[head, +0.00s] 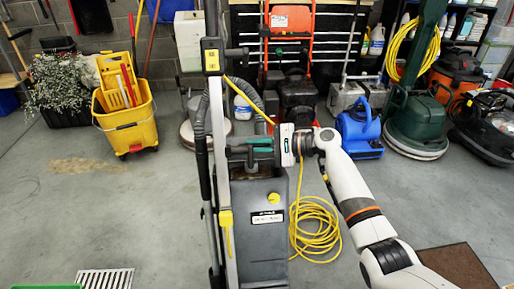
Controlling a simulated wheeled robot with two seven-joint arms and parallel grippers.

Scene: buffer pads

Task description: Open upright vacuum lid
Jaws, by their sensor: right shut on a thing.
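The upright vacuum (262,240) stands in the middle of the head view, with a dark grey body, a yellow knob and a label on its front. Its tall pale handle post and dark hose rise at the body's left side. My right gripper (238,151) reaches in from the right at the top of the body, beside the post. Its fingers are shut on a part of the vacuum there; the exact grip point is hard to make out. The lid's edge is largely hidden behind the gripper. My left gripper is not in view.
A yellow cord (316,232) lies coiled on the floor right of the vacuum. A blue blower (360,132), a green floor machine (416,125) and a yellow mop bucket (126,118) stand farther back. A floor grate (104,279) is at front left. The left floor is mostly clear.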

